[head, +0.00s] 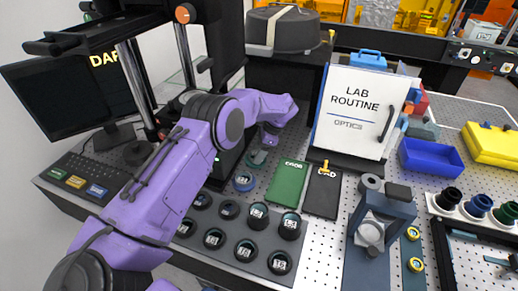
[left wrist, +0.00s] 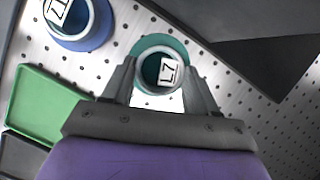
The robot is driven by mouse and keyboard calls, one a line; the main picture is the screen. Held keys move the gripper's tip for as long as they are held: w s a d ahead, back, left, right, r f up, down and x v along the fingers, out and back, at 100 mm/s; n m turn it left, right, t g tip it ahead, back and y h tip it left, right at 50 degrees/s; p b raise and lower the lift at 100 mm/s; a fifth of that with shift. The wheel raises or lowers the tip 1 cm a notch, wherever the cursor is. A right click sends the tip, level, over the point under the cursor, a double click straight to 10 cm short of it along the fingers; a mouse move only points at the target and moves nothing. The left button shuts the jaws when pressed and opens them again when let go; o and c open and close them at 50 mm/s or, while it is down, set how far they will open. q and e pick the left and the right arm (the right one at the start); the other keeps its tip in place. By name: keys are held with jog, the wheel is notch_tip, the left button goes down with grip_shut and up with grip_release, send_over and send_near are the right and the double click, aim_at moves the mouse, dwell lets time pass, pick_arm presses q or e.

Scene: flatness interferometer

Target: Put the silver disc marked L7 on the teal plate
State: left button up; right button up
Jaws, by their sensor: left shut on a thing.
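The silver disc marked L7 (left wrist: 161,72) has a pale rim and a dark centre with a white label. My left gripper (head: 262,148) is shut on it, one finger on each side, as the left wrist view (left wrist: 160,80) shows. The teal plate (left wrist: 163,42) shows as a ring behind the disc, mostly at its far side. The disc is over the plate; I cannot tell whether they touch. In the head view the teal plate (head: 257,158) is small and partly hidden by the gripper. My right gripper is not in view.
A blue plate (head: 244,182) bearing another labelled disc lies nearby. A green GOOD tray (head: 288,183) and black BAD tray (head: 323,190) lie to the right. A dark rack (head: 208,222) of several labelled discs is in front. A dark instrument stands behind and left.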

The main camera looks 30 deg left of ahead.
pick_arm(q)
jog(key=shift+f+b, duration=0.15)
jog(key=shift+b, duration=0.15)
jog(key=o, duration=1.1)
jog(key=shift+r+p, duration=0.3)
jog(key=shift+p, duration=0.05)
jog(key=b+v, duration=0.2)
jog(key=v, duration=0.2)
jog(key=shift+w+d+r+b, duration=0.15)
jog(key=shift+r+b, duration=0.05)
jog(key=shift+b, duration=0.1)
jog(key=v, duration=0.7)
jog(key=shift+r+b, duration=0.2)
jog(key=shift+b, duration=0.2)
